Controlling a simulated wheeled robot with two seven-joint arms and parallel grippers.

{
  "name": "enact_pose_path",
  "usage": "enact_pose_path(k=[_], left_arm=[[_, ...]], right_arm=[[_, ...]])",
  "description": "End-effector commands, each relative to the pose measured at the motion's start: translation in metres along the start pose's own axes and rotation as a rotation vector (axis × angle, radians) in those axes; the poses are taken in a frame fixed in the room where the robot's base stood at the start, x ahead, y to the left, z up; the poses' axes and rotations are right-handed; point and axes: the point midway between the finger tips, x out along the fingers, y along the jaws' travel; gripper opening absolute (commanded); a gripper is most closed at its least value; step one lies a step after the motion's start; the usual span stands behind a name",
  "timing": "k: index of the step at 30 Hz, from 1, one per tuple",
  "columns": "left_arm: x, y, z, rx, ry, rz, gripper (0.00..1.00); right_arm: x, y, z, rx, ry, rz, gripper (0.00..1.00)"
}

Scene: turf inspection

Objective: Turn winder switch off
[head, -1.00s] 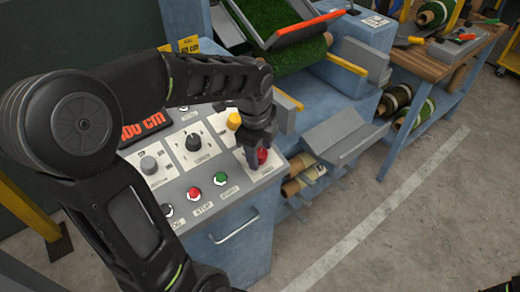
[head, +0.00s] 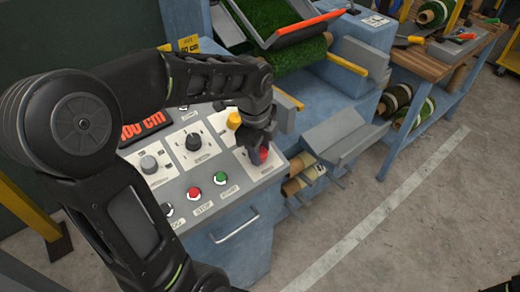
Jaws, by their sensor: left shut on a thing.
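The blue control cabinet has a sloping grey panel (head: 235,172) with knobs and buttons. My left gripper (head: 258,156) reaches over the panel's right side and is shut on a red knob (head: 263,155), partly hidden by the fingers. A black rotary knob (head: 193,142) on a white plate sits left of it, and a grey rotary knob (head: 149,164) is further left. The labels are too small to read surely, so I cannot tell which control is marked as the winder switch.
A yellow knob (head: 234,120) stands close behind my left gripper. Red (head: 193,194) and green (head: 220,178) buttons line the panel's front. The turf machine with green turf (head: 295,58) is behind, a wooden workbench (head: 425,62) at right. The floor at right is clear.

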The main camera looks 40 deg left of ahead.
Motion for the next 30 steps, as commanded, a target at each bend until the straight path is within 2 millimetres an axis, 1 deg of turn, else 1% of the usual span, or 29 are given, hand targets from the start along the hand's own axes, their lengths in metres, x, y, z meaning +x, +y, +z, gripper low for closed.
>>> enact_pose_path(k=[8, 14, 20, 30], left_arm=[[0.001, 0.0, 0.0, -0.044, 0.0, -0.016, 0.0], [0.002, 0.001, 0.0, -0.134, 0.0, -0.048, 0.0], [0.004, 0.002, 0.0, -0.278, 0.0, -0.096, 0.0], [0.005, 0.003, -0.001, -0.578, 0.001, -0.197, 0.0]], right_arm=[[0.006, 0.002, -0.001, -0.001, 0.001, -0.002, 0.0], [0.016, 0.005, -0.002, -0.003, 0.004, -0.005, 0.0], [0.032, 0.01, -0.004, -0.007, 0.008, -0.009, 0.0], [0.067, 0.023, -0.004, -0.007, 0.011, -0.009, 0.0]])
